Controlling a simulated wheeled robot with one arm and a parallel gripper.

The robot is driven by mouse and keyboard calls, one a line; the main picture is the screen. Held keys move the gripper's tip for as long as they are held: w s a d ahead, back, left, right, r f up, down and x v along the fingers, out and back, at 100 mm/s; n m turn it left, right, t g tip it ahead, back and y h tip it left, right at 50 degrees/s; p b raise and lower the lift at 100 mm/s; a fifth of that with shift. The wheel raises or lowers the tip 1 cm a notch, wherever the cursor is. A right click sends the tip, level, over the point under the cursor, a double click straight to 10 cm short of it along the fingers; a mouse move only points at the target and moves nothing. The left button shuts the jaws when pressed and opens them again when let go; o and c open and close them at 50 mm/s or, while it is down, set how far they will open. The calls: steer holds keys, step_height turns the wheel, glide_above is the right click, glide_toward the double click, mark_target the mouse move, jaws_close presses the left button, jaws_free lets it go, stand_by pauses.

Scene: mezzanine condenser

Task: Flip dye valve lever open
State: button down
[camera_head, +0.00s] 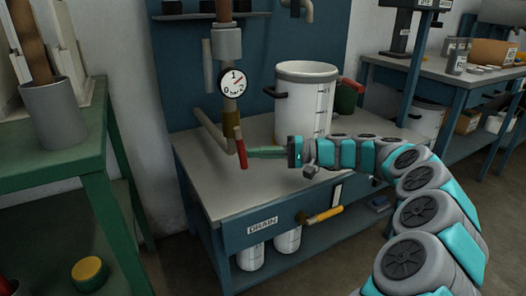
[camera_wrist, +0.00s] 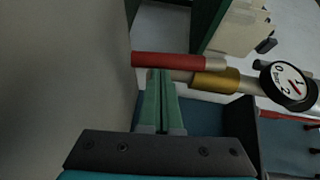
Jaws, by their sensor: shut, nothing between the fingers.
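A red lever (camera_head: 242,153) hangs down from a brass valve (camera_head: 231,124) on the vertical pipe, below the gauge. In the wrist view the red lever (camera_wrist: 166,59) lies across the picture, beside the brass valve (camera_wrist: 215,80). My gripper (camera_head: 252,152) comes in from the right, with its green fingers together and its tips at the lever. In the wrist view my gripper (camera_wrist: 160,74) is shut and empty, its tips at the lever's edge; I cannot tell if they touch it. No label on this valve is readable.
A white pot (camera_head: 305,98) stands on the bench (camera_head: 204,172) behind my arm. A round gauge (camera_head: 232,83) sits above the valve. A yellow-handled lever (camera_head: 325,214) is on the bench front, near a DRAIN label (camera_head: 262,225). A green table (camera_head: 92,145) stands at left.

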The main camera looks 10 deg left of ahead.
steer(key=shift+s+a+f+b, duration=0.3)
steer(key=shift+s+a, duration=0.05)
steer(key=shift+a, duration=0.2)
stand_by(0.4)
